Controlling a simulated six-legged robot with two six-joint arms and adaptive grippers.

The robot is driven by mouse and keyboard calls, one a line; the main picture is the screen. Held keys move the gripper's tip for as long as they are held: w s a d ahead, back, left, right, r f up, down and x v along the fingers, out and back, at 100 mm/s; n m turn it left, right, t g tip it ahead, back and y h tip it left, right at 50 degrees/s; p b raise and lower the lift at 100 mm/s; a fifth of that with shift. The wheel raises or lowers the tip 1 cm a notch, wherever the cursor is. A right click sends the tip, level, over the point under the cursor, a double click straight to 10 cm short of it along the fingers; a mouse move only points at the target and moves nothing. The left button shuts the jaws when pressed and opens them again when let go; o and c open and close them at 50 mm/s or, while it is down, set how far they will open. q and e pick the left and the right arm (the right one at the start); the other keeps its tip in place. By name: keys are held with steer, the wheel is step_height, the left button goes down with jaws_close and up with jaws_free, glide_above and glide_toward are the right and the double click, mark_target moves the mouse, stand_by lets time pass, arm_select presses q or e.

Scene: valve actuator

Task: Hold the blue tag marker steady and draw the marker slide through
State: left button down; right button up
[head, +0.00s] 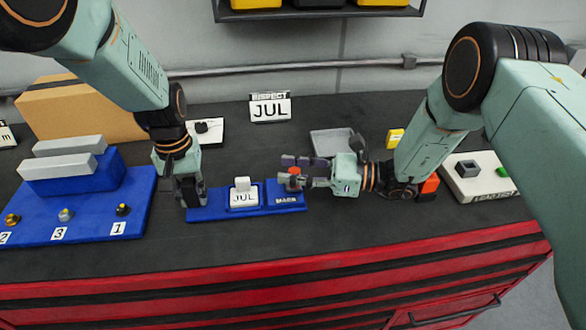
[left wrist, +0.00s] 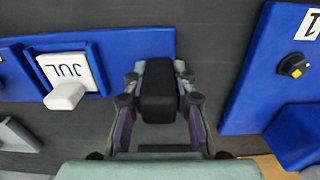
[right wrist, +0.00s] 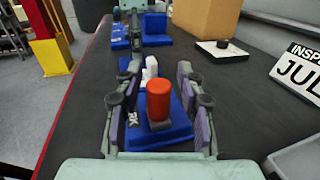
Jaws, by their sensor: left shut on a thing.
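The blue tag marker (head: 262,209) lies flat near the middle of the bench. A white JUL tile (head: 244,196) with a raised tab sits in its window. A red knob (head: 294,171) stands on its right part; the knob also shows in the right wrist view (right wrist: 158,100). My left gripper (head: 192,198) points down at the marker's left end.
A blue fixture (head: 90,215) with numbered knobs and grey bars stands left, a cardboard box (head: 80,112) behind it. A JUL sign (head: 270,108) and a grey tray (head: 332,142) are at the back. A white box (head: 478,180) is right. The bench front is clear.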

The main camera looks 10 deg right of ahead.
mark_target(294, 169)
arm_select(q)
steer(key=shift+d, duration=0.1)
arm_select(e)
steer(key=shift+o, duration=0.3)
step_height(294, 169, up, 10)
steer(key=shift+f, duration=0.1)
stand_by(0.5)
arm_select(q)
steer(key=c, duration=1)
jaws_free()
